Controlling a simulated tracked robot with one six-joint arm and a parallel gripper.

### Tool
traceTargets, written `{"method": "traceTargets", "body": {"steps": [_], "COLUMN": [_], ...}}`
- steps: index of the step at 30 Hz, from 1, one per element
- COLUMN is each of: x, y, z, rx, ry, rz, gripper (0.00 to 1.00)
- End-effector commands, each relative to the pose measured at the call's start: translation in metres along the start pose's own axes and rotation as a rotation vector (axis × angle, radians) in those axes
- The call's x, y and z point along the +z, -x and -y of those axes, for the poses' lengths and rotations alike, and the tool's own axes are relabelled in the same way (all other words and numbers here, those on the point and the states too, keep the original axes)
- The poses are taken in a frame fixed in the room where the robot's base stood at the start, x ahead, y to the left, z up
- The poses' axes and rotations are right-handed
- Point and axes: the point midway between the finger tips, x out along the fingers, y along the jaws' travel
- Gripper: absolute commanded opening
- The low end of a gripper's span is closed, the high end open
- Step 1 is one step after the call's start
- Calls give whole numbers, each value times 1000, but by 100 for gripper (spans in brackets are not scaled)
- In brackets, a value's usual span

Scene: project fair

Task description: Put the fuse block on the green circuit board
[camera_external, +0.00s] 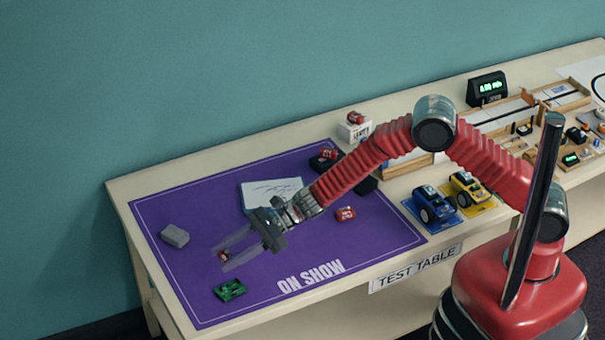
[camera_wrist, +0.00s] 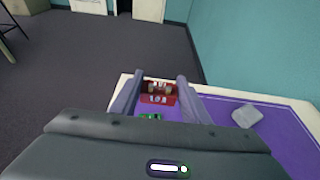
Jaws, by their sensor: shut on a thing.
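My gripper (camera_external: 222,260) is over the left part of the purple mat, shut on a small red fuse block (camera_wrist: 157,98). In the wrist view the block sits between the two grey fingers, with pale parts on top and white marks on its face. In the outside view only a bit of it shows between the fingertips. The green circuit board (camera_external: 230,290) lies flat near the mat's front left edge, just in front of and below the gripper. In the wrist view only a piece of the board (camera_wrist: 150,116) shows, below the block.
A grey block (camera_external: 174,236) lies left of the gripper. A white sheet (camera_external: 262,192) and red blocks (camera_external: 345,214) (camera_external: 329,153) lie to the right on the purple mat (camera_external: 190,205). Toy cars (camera_external: 434,204) stand farther right. The mat around the board is clear.

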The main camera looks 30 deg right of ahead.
Motion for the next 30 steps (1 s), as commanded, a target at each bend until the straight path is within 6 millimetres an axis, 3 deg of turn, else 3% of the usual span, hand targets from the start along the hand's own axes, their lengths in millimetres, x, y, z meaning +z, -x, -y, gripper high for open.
{"method": "traceTargets", "body": {"steps": [11, 24, 30], "x": [-1, -54, -59], "y": [0, -19, -20], "z": [0, -1, -1], "rx": [6, 6, 6], "ry": [-9, -10, -8], "rz": [3, 2, 4], "gripper": [16, 16, 16]}}
